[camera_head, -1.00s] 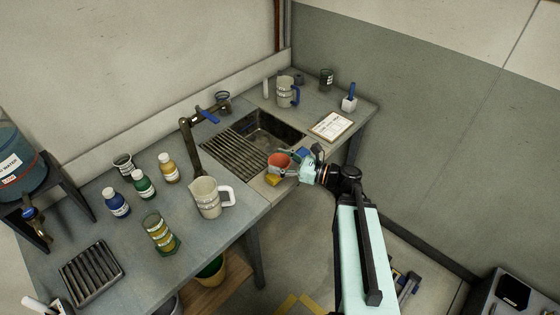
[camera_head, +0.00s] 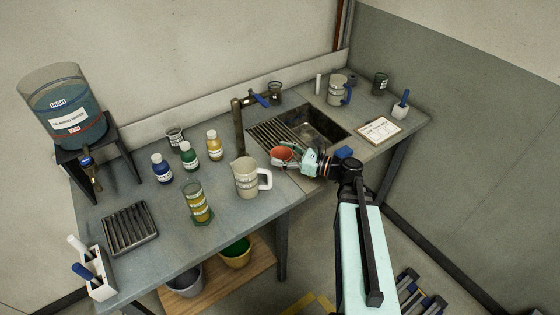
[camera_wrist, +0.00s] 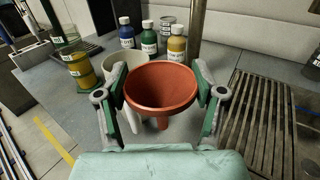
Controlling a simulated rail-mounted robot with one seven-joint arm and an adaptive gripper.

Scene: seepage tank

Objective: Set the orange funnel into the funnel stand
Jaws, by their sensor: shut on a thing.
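The orange funnel (camera_head: 281,154) is held upright, mouth up, over the front left edge of the sink. In the wrist view the funnel (camera_wrist: 160,85) sits between my two fingers, its spout pointing down. My gripper (camera_head: 295,155) is shut on it; it also shows in the wrist view (camera_wrist: 160,98). A dark upright post (camera_head: 238,128) with a side arm and blue handle stands at the sink's left; I cannot tell whether it is a tap or a stand. I cannot make out the funnel stand for certain.
A beige jug (camera_head: 246,178) stands close to the funnel's left. Blue (camera_head: 162,168), green (camera_head: 188,155) and yellow (camera_head: 214,145) bottles and a yellow-filled cylinder (camera_head: 197,203) stand farther left. The sink (camera_head: 325,124) has a slatted grate. A clipboard (camera_head: 380,130) lies to its right.

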